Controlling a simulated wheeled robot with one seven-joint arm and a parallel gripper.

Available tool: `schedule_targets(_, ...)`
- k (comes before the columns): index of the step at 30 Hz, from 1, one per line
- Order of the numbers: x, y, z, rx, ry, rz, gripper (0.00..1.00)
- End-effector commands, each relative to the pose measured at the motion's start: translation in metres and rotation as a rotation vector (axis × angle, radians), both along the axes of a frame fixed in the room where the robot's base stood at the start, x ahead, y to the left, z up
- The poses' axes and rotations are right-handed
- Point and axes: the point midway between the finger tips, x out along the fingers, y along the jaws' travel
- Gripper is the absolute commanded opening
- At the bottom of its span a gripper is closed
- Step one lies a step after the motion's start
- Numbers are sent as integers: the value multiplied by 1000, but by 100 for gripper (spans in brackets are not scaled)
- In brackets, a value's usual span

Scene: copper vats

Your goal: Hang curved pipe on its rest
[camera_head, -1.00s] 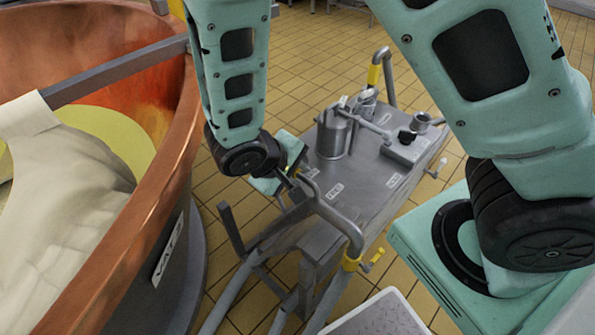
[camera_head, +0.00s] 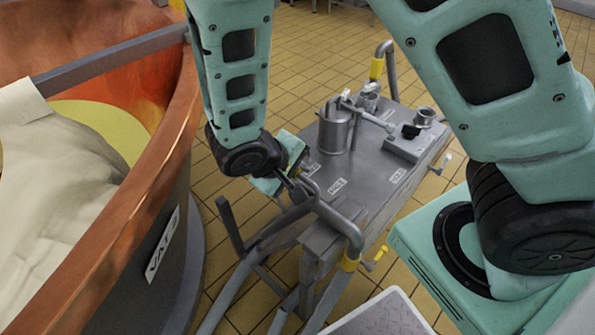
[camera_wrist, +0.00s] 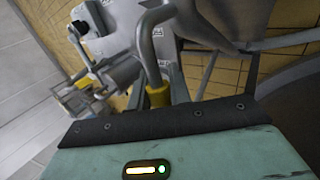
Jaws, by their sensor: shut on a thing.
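A grey curved pipe (camera_head: 342,226) with a yellow band at its lower right end lies over the near end of a steel cart. My gripper (camera_head: 300,192) is by the pipe's left end, at the cart's near left corner, and is shut on it; the fingers hide the exact contact. In the wrist view a bent grey pipe (camera_wrist: 146,42) with a yellow band runs down to my gripper (camera_wrist: 160,88). Grey upright posts (camera_head: 229,222) stand below and left of the gripper; I cannot tell whether they form the rest.
The steel cart (camera_head: 365,185) carries a canister (camera_head: 334,130) and a small fitting box. A yellow-banded arched pipe (camera_head: 384,62) stands at its far end. A copper vat (camera_head: 165,150) with a pale cloth fills the left. Tiled floor (camera_head: 320,60) is free behind.

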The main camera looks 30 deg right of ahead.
Motion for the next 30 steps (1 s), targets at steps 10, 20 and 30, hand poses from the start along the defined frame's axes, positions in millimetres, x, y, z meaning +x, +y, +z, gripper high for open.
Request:
schedule_targets(10, 0, 0, -3, -2, -1, 0, 0)
schedule_targets(20, 0, 0, -6, -1, 0, -1, 0)
schedule_targets(30, -1, 0, -6, 0, 1, -1, 45)
